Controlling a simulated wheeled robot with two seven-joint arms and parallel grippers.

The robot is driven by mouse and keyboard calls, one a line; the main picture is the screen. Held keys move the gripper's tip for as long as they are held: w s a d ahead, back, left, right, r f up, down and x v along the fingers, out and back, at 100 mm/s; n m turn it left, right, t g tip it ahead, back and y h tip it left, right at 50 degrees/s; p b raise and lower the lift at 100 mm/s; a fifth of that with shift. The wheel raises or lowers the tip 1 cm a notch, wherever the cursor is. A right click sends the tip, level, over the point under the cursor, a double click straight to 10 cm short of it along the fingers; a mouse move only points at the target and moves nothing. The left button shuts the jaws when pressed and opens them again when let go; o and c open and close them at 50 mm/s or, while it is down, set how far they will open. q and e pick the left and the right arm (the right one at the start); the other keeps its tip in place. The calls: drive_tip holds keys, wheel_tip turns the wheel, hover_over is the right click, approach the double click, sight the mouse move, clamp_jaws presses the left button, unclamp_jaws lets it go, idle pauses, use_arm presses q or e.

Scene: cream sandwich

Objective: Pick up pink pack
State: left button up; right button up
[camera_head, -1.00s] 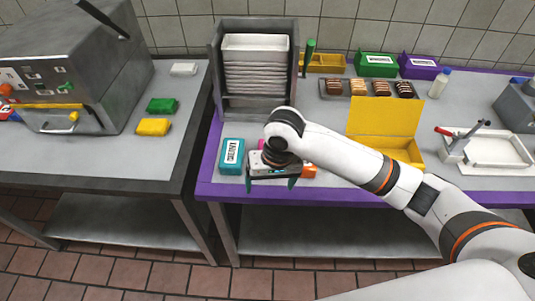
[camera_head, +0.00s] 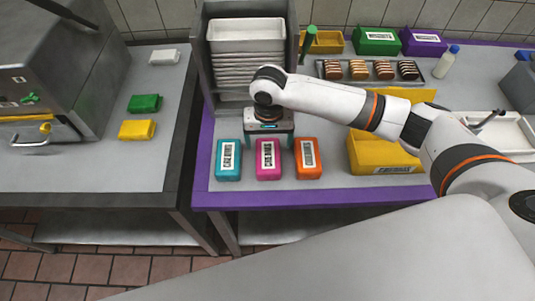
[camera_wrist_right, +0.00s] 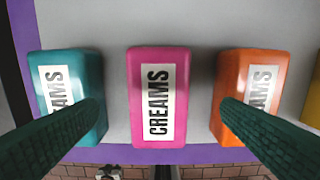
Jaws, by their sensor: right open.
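The pink pack (camera_head: 268,160), with a white label reading CREAMS, lies on the purple-edged table between a teal pack (camera_head: 228,160) and an orange pack (camera_head: 307,158). In the right wrist view the pink pack (camera_wrist_right: 158,97) is in the middle of the picture. My right gripper (camera_head: 269,140) is open and empty just behind the pink pack in the head view. Its two dark green fingers (camera_wrist_right: 160,105) spread to either side of the pink pack in the wrist view, overlapping the teal and orange packs. The gap in height cannot be told. My left gripper is not in view.
A rack of white trays (camera_head: 245,30) stands behind my gripper. A yellow box (camera_head: 386,160) is right of the orange pack. A tray of several striped pastries (camera_head: 345,78) lies behind. Green (camera_head: 145,103) and yellow (camera_head: 136,129) packs lie on the left table.

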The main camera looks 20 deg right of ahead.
sight(268, 155)
drive_tip(key=shift+f, duration=0.85)
drive_tip(key=f, duration=0.1)
drive_tip(key=f+p, duration=0.1)
drive_tip(key=s+f, duration=0.1)
drive_tip(key=f, duration=0.1)
drive_tip(key=shift+a+p, duration=0.25)
drive_tip(key=shift+p, duration=0.05)
drive_tip(key=shift+f, duration=0.65)
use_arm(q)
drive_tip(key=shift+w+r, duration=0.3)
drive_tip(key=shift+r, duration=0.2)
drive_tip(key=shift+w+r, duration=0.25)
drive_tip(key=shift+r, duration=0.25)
use_arm(e)
drive_tip(key=shift+w, duration=0.1)
drive_tip(key=shift+c, duration=0.7)
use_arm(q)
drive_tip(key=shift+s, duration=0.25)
use_arm(e)
drive_tip(key=c, duration=0.9)
drive_tip(key=shift+c, duration=0.2)
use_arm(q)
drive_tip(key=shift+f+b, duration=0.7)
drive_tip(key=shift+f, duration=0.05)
use_arm(e)
wheel_tip(268, 155, up, 10)
